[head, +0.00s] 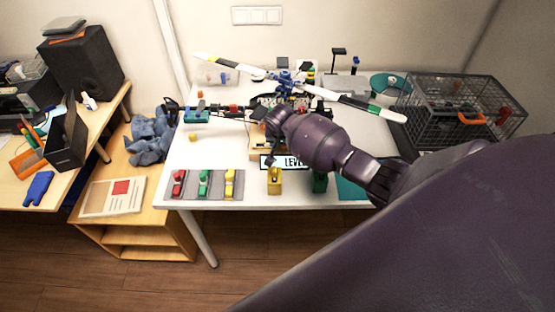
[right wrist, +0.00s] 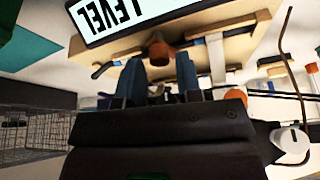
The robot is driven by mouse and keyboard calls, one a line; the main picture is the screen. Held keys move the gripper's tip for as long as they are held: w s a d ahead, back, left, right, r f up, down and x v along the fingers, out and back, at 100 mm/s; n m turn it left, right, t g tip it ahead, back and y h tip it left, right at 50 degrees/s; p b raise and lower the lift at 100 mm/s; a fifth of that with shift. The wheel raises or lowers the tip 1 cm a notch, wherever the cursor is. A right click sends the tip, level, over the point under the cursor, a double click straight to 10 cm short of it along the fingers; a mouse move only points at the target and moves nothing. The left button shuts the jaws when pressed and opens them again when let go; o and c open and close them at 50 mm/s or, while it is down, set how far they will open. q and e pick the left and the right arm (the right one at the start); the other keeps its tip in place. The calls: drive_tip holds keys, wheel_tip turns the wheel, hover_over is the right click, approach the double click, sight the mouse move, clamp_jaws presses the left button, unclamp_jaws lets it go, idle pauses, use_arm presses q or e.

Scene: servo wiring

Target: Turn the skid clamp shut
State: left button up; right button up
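A wooden stand (head: 257,152) with a white LEVEL sign (head: 284,162) sits mid-table under the drone-like rotor craft (head: 287,82). In the right wrist view the sign (right wrist: 120,18) and the wooden board (right wrist: 210,38) fill the top. An orange-brown knob (right wrist: 160,52) sticks out from the board; it may be the skid clamp's handle, but I cannot tell how far it is turned. My right gripper (right wrist: 159,62) has its two blue fingers apart, with the knob in line with the gap just beyond or at the tips. Contact is unclear. My left gripper is out of view.
Red, green and yellow blocks (head: 204,184) lie on a grey mat at the table's front left. A yellow block (head: 274,180) stands in front of the sign. A wire cage (head: 466,108) stands at the right. My right arm covers the table's right side.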

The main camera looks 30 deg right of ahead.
drive_tip(key=s+a+r, duration=0.1)
drive_tip(key=s+a, duration=0.2)
drive_tip(key=s+a+r, duration=0.1)
drive_tip(key=s+a, duration=0.2)
drive_tip(key=s+a+r, duration=0.1)
drive_tip(key=s+a, duration=0.2)
drive_tip(key=shift+s+a+r, duration=0.1)
drive_tip(key=shift+s+r, duration=0.05)
drive_tip(key=shift+s, duration=0.25)
drive_tip(key=shift+w+b, duration=0.1)
drive_tip(key=shift+b, duration=0.2)
